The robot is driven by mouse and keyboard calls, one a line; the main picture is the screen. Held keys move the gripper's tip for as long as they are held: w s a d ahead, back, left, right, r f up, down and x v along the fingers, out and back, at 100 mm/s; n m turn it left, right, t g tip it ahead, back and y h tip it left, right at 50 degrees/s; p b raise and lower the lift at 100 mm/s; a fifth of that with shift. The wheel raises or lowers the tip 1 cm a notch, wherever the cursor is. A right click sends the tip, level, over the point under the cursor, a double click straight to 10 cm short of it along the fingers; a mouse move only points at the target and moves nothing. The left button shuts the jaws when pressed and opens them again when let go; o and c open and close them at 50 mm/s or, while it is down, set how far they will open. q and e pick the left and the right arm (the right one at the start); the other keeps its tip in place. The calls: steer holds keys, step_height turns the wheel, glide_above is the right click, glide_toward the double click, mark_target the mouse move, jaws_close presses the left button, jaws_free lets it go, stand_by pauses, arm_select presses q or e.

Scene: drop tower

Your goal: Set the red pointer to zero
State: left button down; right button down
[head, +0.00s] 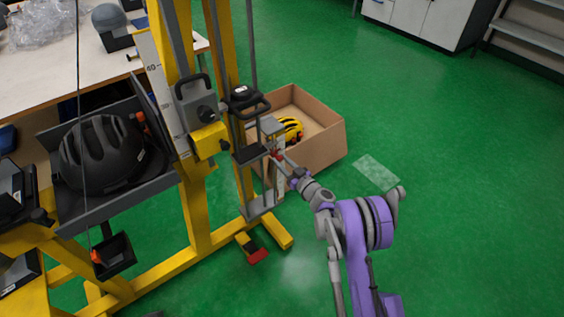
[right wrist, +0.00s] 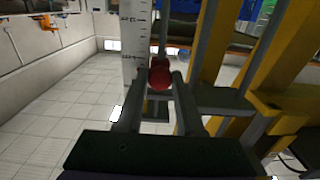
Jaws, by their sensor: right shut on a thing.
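The red pointer (right wrist: 159,78) shows in the right wrist view as a round red knob between my fingertips, beside a white scale (right wrist: 135,35) with black marks. The numbers on it are too blurred to read surely, so I cannot tell which mark the pointer stands at. My right gripper (right wrist: 160,82) is shut on the pointer. In the head view my right gripper (head: 277,157) is at the drop tower's right side, with a small bit of red at its tips. The scale there is largely hidden. My left gripper is not in view.
The yellow drop tower (head: 195,205) stands left of my right arm. A cardboard box (head: 325,150) with a yellow helmet (head: 292,129) is just behind my gripper. A black helmet (head: 100,152) lies in a grey tray at left. Green floor is free at right.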

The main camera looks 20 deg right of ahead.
stand_by(0.3)
step_height(320, 180, up, 4)
steer(key=shift+f+p, duration=0.1)
steer(key=shift+p, duration=0.95)
steer(key=c, duration=0.5)
jaws_free()
steer(key=shift+c, duration=0.2)
